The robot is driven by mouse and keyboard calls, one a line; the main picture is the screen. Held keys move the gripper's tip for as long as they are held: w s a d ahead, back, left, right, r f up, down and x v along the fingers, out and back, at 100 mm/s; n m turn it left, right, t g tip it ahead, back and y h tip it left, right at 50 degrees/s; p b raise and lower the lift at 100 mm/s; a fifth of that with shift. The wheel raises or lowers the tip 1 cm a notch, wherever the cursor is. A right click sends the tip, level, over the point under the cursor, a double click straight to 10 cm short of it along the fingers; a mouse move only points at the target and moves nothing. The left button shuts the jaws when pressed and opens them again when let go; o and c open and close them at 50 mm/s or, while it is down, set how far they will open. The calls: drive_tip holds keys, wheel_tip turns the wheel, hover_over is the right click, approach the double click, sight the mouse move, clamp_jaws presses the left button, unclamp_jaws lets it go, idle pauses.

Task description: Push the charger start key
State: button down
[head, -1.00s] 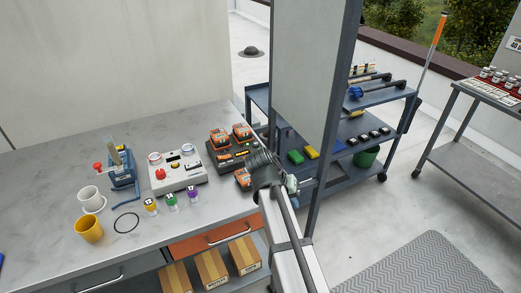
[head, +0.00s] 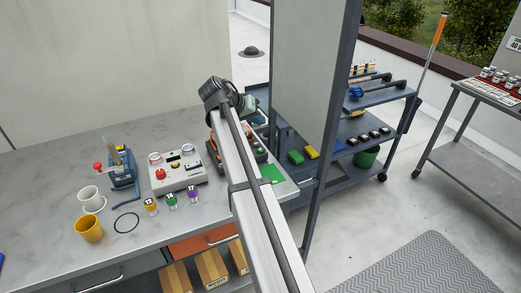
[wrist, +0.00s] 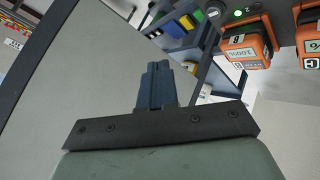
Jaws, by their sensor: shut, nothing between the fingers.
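The charger is a dark unit with orange batteries on it. In the head view my arm covers its middle, and only edges of the charger (head: 212,157) show. In the wrist view two orange batteries (wrist: 247,46) sit at the top right, with a strip of the charger (wrist: 280,32) between them. Small green marks show at the top edge there; I cannot tell whether one is the start key. My gripper (wrist: 157,66) is shut and empty, apart from the batteries and to their left in the wrist view. Its fingertips are not clear in the head view.
A control box (head: 178,174) with a red button stands left of the charger. Colour-capped vials (head: 171,201), a yellow mug (head: 89,228) and a white mug (head: 91,198) are on the bench (head: 60,165). A tall grey panel (head: 305,70) rises close to the right of my arm.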

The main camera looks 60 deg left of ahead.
sight(258, 150)
drive_tip(key=shift+f, duration=0.1)
idle(0.4)
drive_tip(key=shift+f, duration=4.3)
drive_tip(key=shift+f, duration=0.2)
drive_tip(key=shift+f, duration=0.2)
drive_tip(key=shift+f, duration=0.4)
drive_tip(key=shift+r, duration=0.8)
drive_tip(key=shift+r, duration=0.1)
drive_tip(key=shift+r, duration=2.45)
